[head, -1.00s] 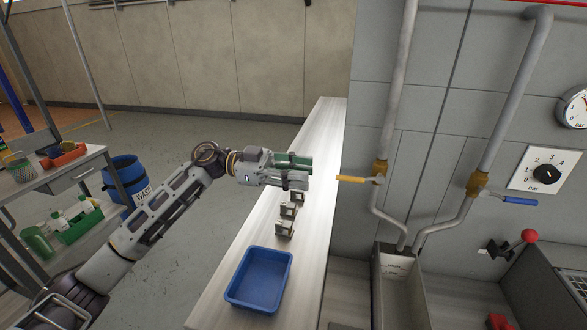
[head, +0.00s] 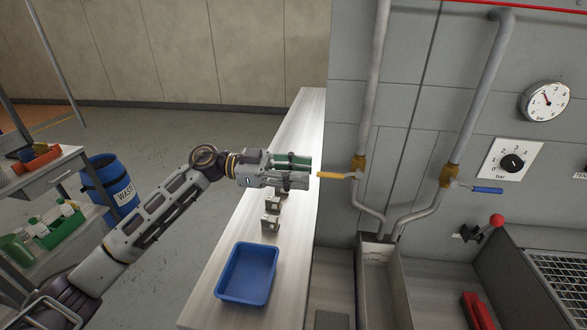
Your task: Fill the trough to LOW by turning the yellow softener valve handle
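The yellow softener valve handle (head: 334,175) points left, roughly level, from a brass valve on the left grey pipe. My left gripper (head: 311,171) is just left of the handle's free end. Its fingers, one with a green part, look apart, with nothing seen between them. I cannot tell whether they touch the handle. The trough (head: 378,278) stands below the pipes, whose lower ends run down to it. Its inside looks pale, and its marks and any water are too small to read. My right gripper is not in view.
A blue valve handle (head: 487,190) is on the right pipe. A blue tray (head: 247,274) and small metal blocks (head: 270,222) sit on the pale bench (head: 305,130) below my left arm. A red-knobbed lever (head: 496,221), dial (head: 512,163) and gauge (head: 546,101) are at right.

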